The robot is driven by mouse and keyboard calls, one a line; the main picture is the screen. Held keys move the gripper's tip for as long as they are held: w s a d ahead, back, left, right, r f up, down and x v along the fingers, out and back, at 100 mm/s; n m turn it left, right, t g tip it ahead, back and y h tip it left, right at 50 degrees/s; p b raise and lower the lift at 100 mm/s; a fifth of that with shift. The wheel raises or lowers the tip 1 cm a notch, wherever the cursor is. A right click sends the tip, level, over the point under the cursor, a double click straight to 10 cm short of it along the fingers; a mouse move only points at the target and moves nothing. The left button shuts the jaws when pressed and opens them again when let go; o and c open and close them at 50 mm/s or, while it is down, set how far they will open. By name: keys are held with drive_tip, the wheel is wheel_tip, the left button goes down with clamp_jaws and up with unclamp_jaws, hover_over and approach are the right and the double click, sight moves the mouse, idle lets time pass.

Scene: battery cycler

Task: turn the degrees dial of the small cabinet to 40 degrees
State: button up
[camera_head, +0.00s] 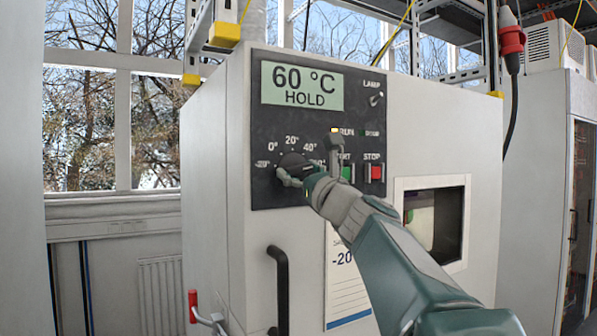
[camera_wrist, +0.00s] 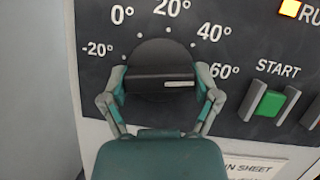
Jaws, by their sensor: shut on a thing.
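The degrees dial (camera_wrist: 162,60) is a round black knob with a raised bar on the cabinet's dark panel. A white mark on the bar's right end points toward the 60° label (camera_wrist: 224,71). The 40° label (camera_wrist: 213,32) is further up, on the dial's upper right. My gripper (camera_wrist: 160,80) is shut on the dial's bar, one finger at each end. In the head view the dial (camera_head: 293,162) is partly hidden by my gripper (camera_head: 296,177). The display (camera_head: 301,86) reads 60 °C HOLD.
Right of the dial are a green START button (camera_wrist: 271,103) and a red STOP button (camera_head: 376,173). A lit RUN lamp (camera_head: 335,130) and a LAMP switch (camera_head: 375,100) are above. A black door handle (camera_head: 279,290) sticks out below. A window recess (camera_head: 458,222) is at the right.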

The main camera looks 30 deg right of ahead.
drive_tip(key=n+y, duration=0.1)
drive_tip(key=n, duration=0.2)
drive_tip(key=n+g+y, duration=0.1)
drive_tip(key=n, duration=0.2)
drive_tip(key=shift+y, duration=0.4)
drive_tip(key=shift+n+g+y, duration=0.6)
drive_tip(key=shift+n+g, duration=0.1)
drive_tip(key=shift+n, duration=1.2)
drive_tip(key=shift+f, duration=0.1)
drive_tip(key=o, duration=1)
drive_tip(key=shift+c, duration=0.2)
drive_tip(key=v, duration=1.1)
drive_tip(key=shift+s, duration=0.35)
drive_tip(key=shift+d+f, duration=0.1)
